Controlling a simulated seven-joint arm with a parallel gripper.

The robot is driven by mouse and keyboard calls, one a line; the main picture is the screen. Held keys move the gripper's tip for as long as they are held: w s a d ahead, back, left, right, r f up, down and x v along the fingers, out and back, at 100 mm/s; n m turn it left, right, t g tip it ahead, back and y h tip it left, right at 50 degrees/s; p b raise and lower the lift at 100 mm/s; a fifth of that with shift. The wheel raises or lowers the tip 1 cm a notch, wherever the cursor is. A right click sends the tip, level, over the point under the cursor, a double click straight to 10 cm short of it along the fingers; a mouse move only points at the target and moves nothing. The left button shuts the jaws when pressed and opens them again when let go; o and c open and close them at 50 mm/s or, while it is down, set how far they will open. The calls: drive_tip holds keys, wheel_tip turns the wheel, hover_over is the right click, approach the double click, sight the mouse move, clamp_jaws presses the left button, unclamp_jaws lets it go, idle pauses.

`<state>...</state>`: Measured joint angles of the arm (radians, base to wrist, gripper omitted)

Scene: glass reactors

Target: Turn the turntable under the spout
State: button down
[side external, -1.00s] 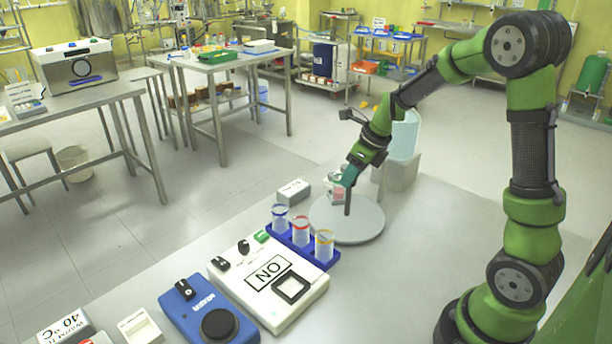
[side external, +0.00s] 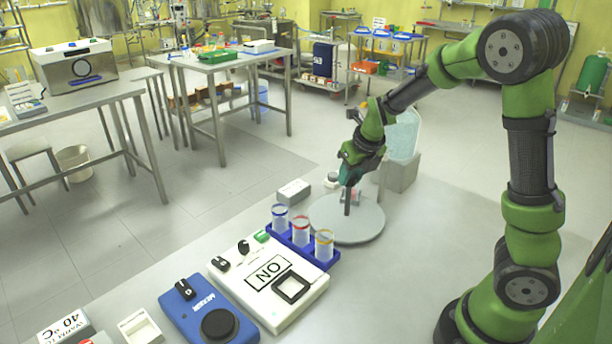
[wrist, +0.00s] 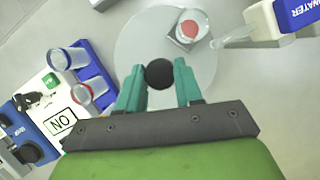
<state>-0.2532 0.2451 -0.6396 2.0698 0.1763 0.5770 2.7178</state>
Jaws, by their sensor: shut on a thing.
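The turntable (side external: 362,230) is a round pale grey disc on the bench, also in the wrist view (wrist: 130,45). A dark upright post (side external: 347,204) rises near its middle; its round black top (wrist: 159,74) shows in the wrist view. My gripper (side external: 348,180) is above the disc, with its teal fingers (wrist: 159,82) shut on the post, one on each side. A small clear vessel with red in it (wrist: 188,27) stands on the disc's far part, partly behind my gripper in the side view. The clear spout (wrist: 232,41) points toward the disc, right of the vessel.
A blue rack (side external: 318,252) of clear tubes with coloured rims stands close to the disc's left edge. A white ON device (side external: 255,300) and a blue device (side external: 190,310) are in front. A grey box (side external: 293,191) lies behind the rack. The bench right of the disc is clear.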

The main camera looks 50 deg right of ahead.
drive_tip(key=shift+a+m+g+h, duration=0.1)
drive_tip(key=shift+m+g+h, duration=0.25)
drive_tip(key=shift+m, duration=0.8)
drive_tip(key=shift+a+m+g+h, duration=0.1)
drive_tip(key=shift+m+g+h, duration=0.25)
drive_tip(key=shift+m, duration=1.2)
drive_tip(key=c, duration=0.8)
unclamp_jaws()
drive_tip(key=shift+w, duration=0.1)
drive_tip(key=shift+o, duration=0.2)
drive_tip(key=v, duration=0.7)
drive_tip(key=shift+r, duration=0.2)
drive_tip(key=shift+a, duration=0.1)
